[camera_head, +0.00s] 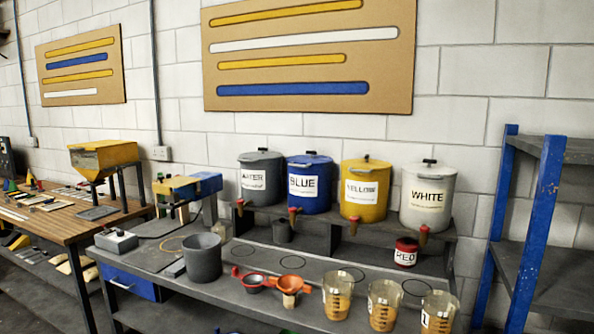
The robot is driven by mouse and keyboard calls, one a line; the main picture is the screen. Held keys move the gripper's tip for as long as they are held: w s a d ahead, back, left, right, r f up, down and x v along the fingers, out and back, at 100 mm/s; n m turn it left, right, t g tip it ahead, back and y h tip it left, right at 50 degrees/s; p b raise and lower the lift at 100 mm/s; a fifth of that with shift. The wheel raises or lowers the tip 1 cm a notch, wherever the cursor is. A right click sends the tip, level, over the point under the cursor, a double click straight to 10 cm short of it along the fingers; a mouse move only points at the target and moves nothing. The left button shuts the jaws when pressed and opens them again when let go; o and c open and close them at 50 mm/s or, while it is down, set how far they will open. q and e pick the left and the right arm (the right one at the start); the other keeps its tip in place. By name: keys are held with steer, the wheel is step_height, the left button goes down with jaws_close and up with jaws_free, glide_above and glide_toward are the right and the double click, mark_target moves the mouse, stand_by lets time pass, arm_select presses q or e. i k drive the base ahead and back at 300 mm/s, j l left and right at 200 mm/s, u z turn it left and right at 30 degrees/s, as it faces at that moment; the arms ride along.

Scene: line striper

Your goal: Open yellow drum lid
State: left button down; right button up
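The yellow drum (363,196) stands on a raised dark shelf at the back of the grey bench, between the blue drum (309,187) and the white drum (428,200). Its yellow lid (367,163) has a small dark knob on top and sits on the drum, looking closed. A white label reading YELLOW is on its front, and a tap with a red part is low at its front. Neither of my grippers is in view.
A grey water drum (261,178) stands at the left of the row. A grey bucket (203,258), red-orange funnels (291,286), clear measuring cups (383,304) and a red can (405,253) are on the bench (237,297). A blue-posted rack (535,235) stands at right.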

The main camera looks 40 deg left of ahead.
mark_target(358, 165)
steer(key=u, duration=0.95)
steer(key=i+l+u, duration=0.2)
steer(key=i, duration=0.4)
